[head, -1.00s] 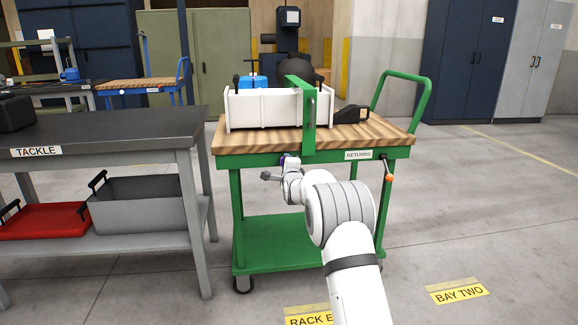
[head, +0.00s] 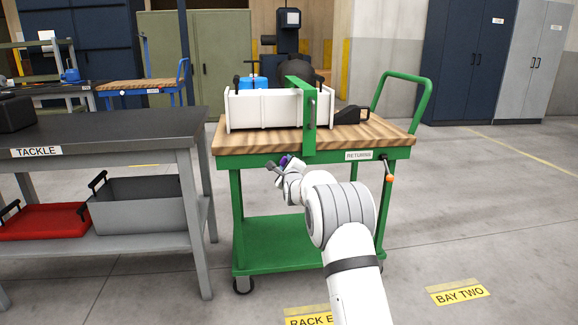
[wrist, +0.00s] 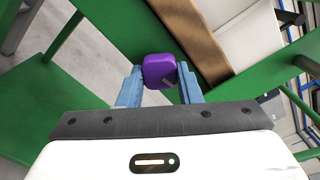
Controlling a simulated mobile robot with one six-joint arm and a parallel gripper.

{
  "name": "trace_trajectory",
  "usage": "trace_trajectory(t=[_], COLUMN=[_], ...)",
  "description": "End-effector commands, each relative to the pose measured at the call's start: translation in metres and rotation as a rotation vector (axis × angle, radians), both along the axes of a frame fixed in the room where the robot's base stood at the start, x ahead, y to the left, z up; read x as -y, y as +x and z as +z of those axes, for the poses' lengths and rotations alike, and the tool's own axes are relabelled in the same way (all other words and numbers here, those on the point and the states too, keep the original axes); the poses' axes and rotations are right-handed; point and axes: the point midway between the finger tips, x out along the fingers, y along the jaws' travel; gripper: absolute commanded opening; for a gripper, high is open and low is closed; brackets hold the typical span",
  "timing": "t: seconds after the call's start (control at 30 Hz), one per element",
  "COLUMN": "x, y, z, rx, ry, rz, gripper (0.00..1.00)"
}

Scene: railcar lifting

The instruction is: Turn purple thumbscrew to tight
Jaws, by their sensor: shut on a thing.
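The purple thumbscrew (wrist: 160,71) sits between the two blue-grey fingertips of my gripper (wrist: 159,86) in the wrist view. The fingers are shut on it, one on each side. In the head view a small part of the purple thumbscrew (head: 285,160) shows at the front edge of the green cart (head: 235,161), below the green strap-like bracket (head: 309,135). My gripper (head: 281,164) is there too, tilted, and my wrist hides part of it. The wrist view is rolled relative to the cart.
A white crate (head: 262,110) stands on the cart's wooden top under the green bracket. An orange-tipped handle (head: 389,178) hangs at the cart's front right. A dark-topped table (head: 95,130) labelled TACKLE stands at the left. Open floor lies right of the cart.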

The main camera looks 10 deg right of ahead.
Motion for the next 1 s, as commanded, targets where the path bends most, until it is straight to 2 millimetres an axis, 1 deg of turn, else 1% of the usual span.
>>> trace_trajectory(t=[0.03,0.23,0.27,0.5,0.8,0.87,1.0], x=[0.003,0.003,0.003,0.002,0.001,0.001,0.001], y=[0.0,0.0,0.0,0.0,-0.002,-0.006,-0.022], z=[0.002,0.001,0.001,0.0,0.0,0.001,0.002], rx=[0.003,0.002,0.002,0.001,-0.001,-0.002,-0.003], ry=[0.001,0.001,0.0,-0.001,-0.001,-0.001,-0.001], rz=[-0.004,-0.005,-0.005,-0.003,-0.001,-0.001,-0.001], gripper=[0.09,0.09,0.34,0.53,0.53,0.53,0.53])
